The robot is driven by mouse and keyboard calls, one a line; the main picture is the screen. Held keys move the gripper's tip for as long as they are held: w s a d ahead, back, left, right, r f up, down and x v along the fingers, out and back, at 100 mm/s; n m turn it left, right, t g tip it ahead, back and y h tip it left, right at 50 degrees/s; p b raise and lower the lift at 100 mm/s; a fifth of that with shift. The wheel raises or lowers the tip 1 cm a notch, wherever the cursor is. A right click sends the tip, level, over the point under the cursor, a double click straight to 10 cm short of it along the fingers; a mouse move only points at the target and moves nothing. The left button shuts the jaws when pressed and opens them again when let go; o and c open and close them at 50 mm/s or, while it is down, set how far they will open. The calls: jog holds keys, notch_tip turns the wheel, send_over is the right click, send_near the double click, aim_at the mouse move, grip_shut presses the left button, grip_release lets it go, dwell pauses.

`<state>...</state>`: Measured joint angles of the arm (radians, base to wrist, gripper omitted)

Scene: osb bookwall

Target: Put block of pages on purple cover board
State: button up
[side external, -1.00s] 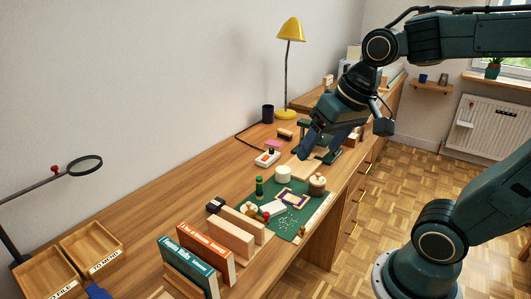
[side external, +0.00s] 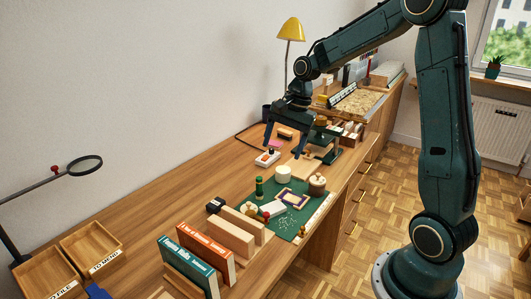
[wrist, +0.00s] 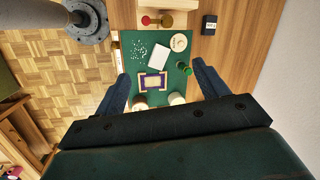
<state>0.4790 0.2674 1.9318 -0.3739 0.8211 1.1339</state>
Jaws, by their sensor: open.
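The block of pages is a white slab lying on the green cutting mat, seen in the side view (side external: 273,209) and in the wrist view (wrist: 159,53). The purple cover board (wrist: 152,76) lies flat on the mat beside it, with a cream frame-like shape on it; it also shows in the side view (side external: 292,198). My gripper (side external: 284,151) is open and empty, pointing down above the desk, behind the mat in the side view. In the wrist view my two fingers (wrist: 160,71) straddle the mat area, well above it.
The green mat (side external: 284,226) also holds a green bottle (side external: 259,187), a white pot (side external: 283,174), a wooden round pot (side external: 317,185) and scattered white bits. Wooden blocks (side external: 232,237) and upright books (side external: 206,252) stand in front. A yellow lamp (side external: 291,30) stands at the back.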

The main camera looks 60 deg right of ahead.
jog(key=w+d+f+m+y, duration=0.2)
jog(key=d+f+m, duration=0.5)
jog(key=f, duration=0.6)
jog(key=w+d, duration=0.1)
jog(key=d, duration=0.1)
jog(key=shift+d, duration=0.35)
jog(key=shift+w+f, duration=0.1)
send_near(273, 207)
jog(key=shift+w+a+f+g, duration=0.15)
jog(key=shift+w+f, duration=0.15)
jog(key=shift+f, duration=0.4)
jog(key=shift+w+a+f+g, duration=0.15)
jog(key=shift+w+f, duration=0.15)
jog(key=shift+f, duration=0.4)
jog(key=shift+d, duration=0.1)
jog(key=shift+f, duration=0.1)
jog(key=shift+x, duration=2.45)
jog(key=shift+s, duration=0.2)
jog(key=shift+c, duration=0.2)
jog(key=c, duration=1.1)
